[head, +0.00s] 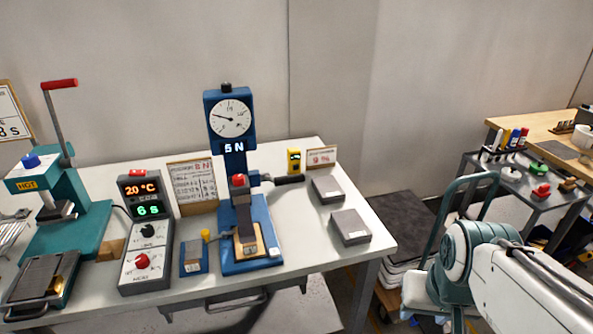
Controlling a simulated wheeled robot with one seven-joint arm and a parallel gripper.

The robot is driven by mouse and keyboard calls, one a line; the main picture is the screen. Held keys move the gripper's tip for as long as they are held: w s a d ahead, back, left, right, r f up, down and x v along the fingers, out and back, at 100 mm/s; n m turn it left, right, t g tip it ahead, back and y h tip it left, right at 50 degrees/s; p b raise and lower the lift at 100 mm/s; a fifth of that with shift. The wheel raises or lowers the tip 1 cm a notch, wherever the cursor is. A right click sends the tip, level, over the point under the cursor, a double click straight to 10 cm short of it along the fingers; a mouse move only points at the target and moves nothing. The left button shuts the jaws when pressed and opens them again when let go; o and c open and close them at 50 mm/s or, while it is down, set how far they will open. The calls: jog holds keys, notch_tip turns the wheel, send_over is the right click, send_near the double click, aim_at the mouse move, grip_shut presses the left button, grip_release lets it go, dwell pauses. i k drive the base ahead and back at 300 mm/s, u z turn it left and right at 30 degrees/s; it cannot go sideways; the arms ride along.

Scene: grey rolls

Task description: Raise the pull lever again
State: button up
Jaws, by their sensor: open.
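The blue tester stand (240,220) stands on the white table with a round dial (231,119) and a "5 N" readout. A lever with a black grip (289,180) sticks out from its right side, roughly level. A red-topped clamp (239,181) sits on its column above a strip on a tan block (247,240). A teal press at the left has its own lever with a red handle (59,84), standing up high. Which one is the pull lever carries no label. My arm shows at the lower right, well apart from both levers; my gripper is not visible.
A yellow meter (294,161) stands close behind the black grip. Two grey blocks (350,227) lie at the table's right. A cart (530,190) with pens and a wooden bench (550,122) stand at the right.

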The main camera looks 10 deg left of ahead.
aim_at(265, 176)
jog(key=z, duration=0.05)
jog(key=k, duration=0.55)
jog(key=z, duration=0.25)
jog(key=i, duration=1.45)
jog(key=u, duration=0.7)
